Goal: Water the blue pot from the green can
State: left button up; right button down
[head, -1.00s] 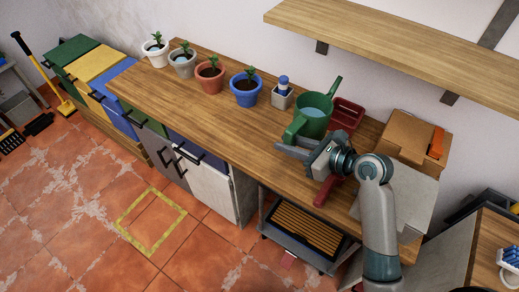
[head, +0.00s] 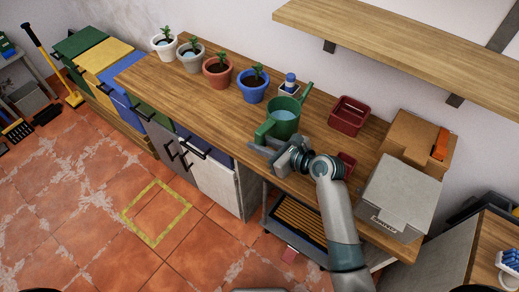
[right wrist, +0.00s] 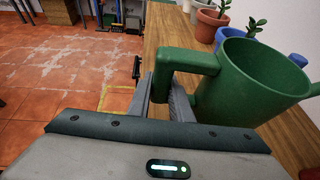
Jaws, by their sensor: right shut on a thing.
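The green can (head: 284,120) holds pale blue water and looks about upright. My right gripper (head: 262,144) is shut on its handle, on the can's left side. In the right wrist view the handle (right wrist: 168,62) sits between the fingers, and the can body (right wrist: 250,90) fills the right side. I cannot tell whether its base is clear of the worktop. The blue pot (head: 253,88), with dark soil and a small plant, stands on the worktop just behind and left of the can. My left gripper is not in view.
Terracotta (head: 217,73), grey (head: 190,58) and white (head: 164,46) pots line the worktop's back left. A red tray (head: 349,115) and a cardboard box (head: 412,140) are right. A shelf (head: 400,45) hangs above.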

jog(key=shift+f, duration=0.3)
notch_tip(320, 180, down, 2)
jog(key=shift+p, duration=0.8)
jog(key=shift+f, duration=0.4)
jog(key=c, duration=1.6)
grip_release()
jog(key=shift+f, duration=0.1)
jog(key=shift+f+b, duration=0.3)
jog(key=shift+b, duration=0.4)
jog(key=b+v, duration=0.1)
jog(key=v, duration=0.7)
jog(key=b+v, duration=0.2)
jog(key=v, duration=0.7)
jog(key=shift+s+r, duration=0.2)
jog(key=shift+r, duration=0.15)
